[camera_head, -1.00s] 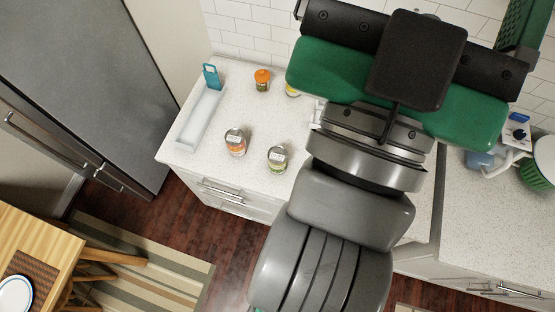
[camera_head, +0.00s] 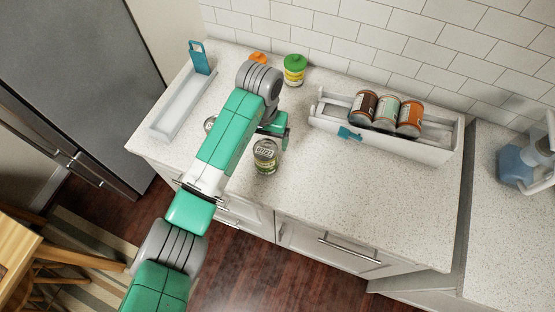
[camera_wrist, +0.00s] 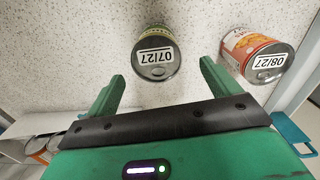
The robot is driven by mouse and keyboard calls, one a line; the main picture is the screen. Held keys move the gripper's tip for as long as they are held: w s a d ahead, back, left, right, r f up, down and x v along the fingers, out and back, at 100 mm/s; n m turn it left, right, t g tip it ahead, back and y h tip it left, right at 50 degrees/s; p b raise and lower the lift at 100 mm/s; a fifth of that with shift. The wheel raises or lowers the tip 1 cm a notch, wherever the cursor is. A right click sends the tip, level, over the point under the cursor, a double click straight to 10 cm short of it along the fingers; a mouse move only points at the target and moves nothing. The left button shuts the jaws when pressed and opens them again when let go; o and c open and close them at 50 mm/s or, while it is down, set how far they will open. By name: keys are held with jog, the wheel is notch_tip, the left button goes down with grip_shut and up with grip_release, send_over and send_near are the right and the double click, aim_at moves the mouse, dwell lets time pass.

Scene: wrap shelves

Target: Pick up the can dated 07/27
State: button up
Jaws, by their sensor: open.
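The can dated 07/27 (camera_wrist: 157,50) stands in the wrist view with its date label on the top end facing me. It stands upright on the counter in the head view (camera_head: 265,156), and its side is green-toned. My gripper (camera_wrist: 160,76) is open, with one green finger on each side of the can's near end; the can lies mostly beyond the fingertips. I see no contact. In the head view my gripper (camera_head: 278,128) hangs just behind and above the can, partly hidden by my arm.
An orange-labelled can dated 08/27 (camera_wrist: 257,52) stands close beside my right-hand finger. A white rack (camera_head: 400,147) holds three cans. A yellow can with green lid (camera_head: 294,70), an orange-lidded jar (camera_head: 258,57) and a white tray (camera_head: 180,110) stand behind and left. The right front counter is clear.

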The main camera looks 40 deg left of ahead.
aim_at(265, 151)
jog(key=shift+s+d+f+b, duration=0.1)
jog(key=shift+d+f+b, duration=0.1)
jog(key=shift+f, duration=1.7)
jog(key=shift+s+d+f+b, duration=0.1)
jog(key=shift+f+b, duration=0.1)
jog(key=shift+f, duration=1.7)
jog(key=c, duration=1.3)
jog(key=shift+r, duration=0.15)
jog(key=shift+r, duration=0.25)
jog(key=r, duration=0.3)
jog(key=shift+s+d+p, duration=0.15)
jog(key=shift+s+p, duration=0.05)
jog(key=shift+p, duration=0.2)
jog(key=s+d+p, duration=0.1)
jog(key=s+d, duration=0.1)
jog(key=s, duration=0.2)
jog(key=s+d+r, duration=0.1)
jog(key=s+d, duration=0.2)
jog(key=s, duration=0.1)
jog(key=s+d+p, duration=0.1)
jog(key=s+d, duration=0.1)
jog(key=s, duration=0.3)
jog(key=shift+d+r+p, duration=0.15)
jog(key=shift+d+p, duration=0.2)
